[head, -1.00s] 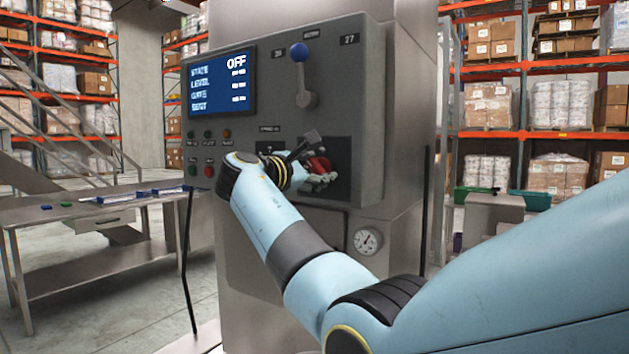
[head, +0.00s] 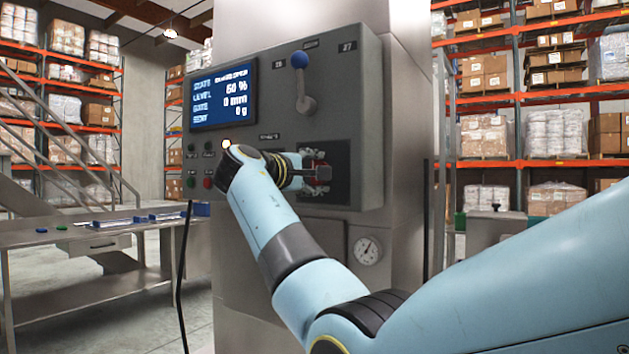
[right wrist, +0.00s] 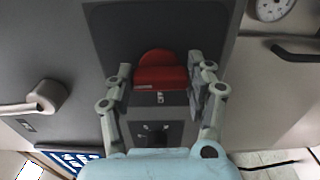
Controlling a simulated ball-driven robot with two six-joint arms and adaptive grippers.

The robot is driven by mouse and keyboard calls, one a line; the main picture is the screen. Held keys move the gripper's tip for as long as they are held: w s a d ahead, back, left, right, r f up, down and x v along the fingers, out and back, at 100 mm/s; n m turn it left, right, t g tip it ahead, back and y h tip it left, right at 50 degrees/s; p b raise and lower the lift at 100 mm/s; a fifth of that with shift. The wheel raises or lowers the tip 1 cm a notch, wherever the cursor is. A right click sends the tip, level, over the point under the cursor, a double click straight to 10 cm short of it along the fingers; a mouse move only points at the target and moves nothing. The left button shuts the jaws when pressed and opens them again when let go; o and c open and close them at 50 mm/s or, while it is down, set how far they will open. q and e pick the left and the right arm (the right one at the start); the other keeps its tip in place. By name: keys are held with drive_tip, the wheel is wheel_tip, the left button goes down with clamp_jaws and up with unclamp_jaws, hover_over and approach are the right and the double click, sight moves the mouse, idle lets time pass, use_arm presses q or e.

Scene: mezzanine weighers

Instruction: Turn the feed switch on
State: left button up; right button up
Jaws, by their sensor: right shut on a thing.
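The feed switch is a red knob (head: 323,174) on a dark plate at the lower right of the grey control panel (head: 352,60). In the right wrist view the red knob (right wrist: 160,72) sits between the two fingers. My right gripper (head: 316,175) is shut on the knob, with its fingers on either side, and partly hides it in the head view. The panel's blue display (head: 223,95) shows level 60 %, gate 0 mm and 0 g; its state line is too small to read surely. My left gripper is not in view.
A lever with a blue ball (head: 300,62) stands upright above the switch. A round gauge (head: 368,250) is below the panel. A steel table (head: 60,240) stands at left.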

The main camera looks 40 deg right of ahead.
drive_tip(key=shift+f, duration=0.15)
idle(0.4)
drive_tip(key=o, duration=1.2)
drive_tip(key=shift+a, duration=0.15)
drive_tip(key=v, duration=0.7)
drive_tip(key=shift+s+a, duration=0.1)
